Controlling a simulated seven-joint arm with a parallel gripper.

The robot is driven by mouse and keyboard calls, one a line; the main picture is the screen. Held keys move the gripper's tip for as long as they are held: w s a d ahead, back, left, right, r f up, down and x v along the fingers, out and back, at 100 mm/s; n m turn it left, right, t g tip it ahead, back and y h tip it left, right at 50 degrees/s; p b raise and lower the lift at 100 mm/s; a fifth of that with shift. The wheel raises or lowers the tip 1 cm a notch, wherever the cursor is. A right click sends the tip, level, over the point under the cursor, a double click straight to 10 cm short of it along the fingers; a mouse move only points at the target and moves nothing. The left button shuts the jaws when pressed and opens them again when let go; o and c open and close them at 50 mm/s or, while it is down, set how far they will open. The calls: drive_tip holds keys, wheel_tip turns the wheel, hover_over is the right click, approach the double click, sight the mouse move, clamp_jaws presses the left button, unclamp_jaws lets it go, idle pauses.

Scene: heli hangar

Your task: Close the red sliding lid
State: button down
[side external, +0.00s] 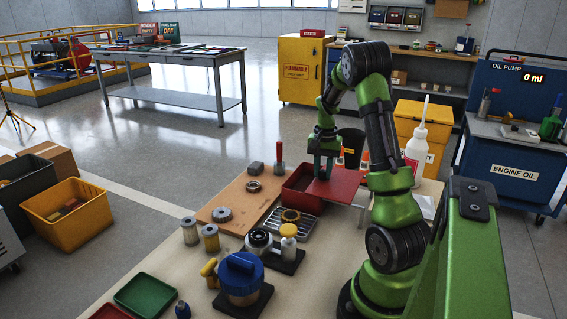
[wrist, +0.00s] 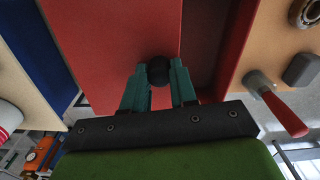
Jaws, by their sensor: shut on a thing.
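The red box (side external: 292,197) stands on the workbench, with its flat red sliding lid (side external: 340,190) shifted to the right and overhanging that side. A part of the box at the left is uncovered. In the wrist view the lid (wrist: 105,35) fills the middle left, and a dark open strip (wrist: 198,45) shows between its edge and the box wall (wrist: 230,50). My gripper (side external: 322,172) is over the lid. In the wrist view my gripper (wrist: 158,84) has its teal fingers shut on the lid's round black knob (wrist: 158,69).
A red-handled tool (side external: 280,152), a grey block (side external: 256,168) and a metal ring (side external: 254,186) lie left of the box on a wooden board (side external: 237,198). A wire rack (side external: 303,226) is in front. A white bottle (side external: 416,150) stands to the right.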

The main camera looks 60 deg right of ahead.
drive_tip(key=w, duration=0.9)
drive_tip(key=c, duration=0.9)
unclamp_jaws()
drive_tip(key=shift+s, duration=0.15)
wheel_tip(320, 180, up, 17)
drive_tip(key=shift+f, duration=0.1)
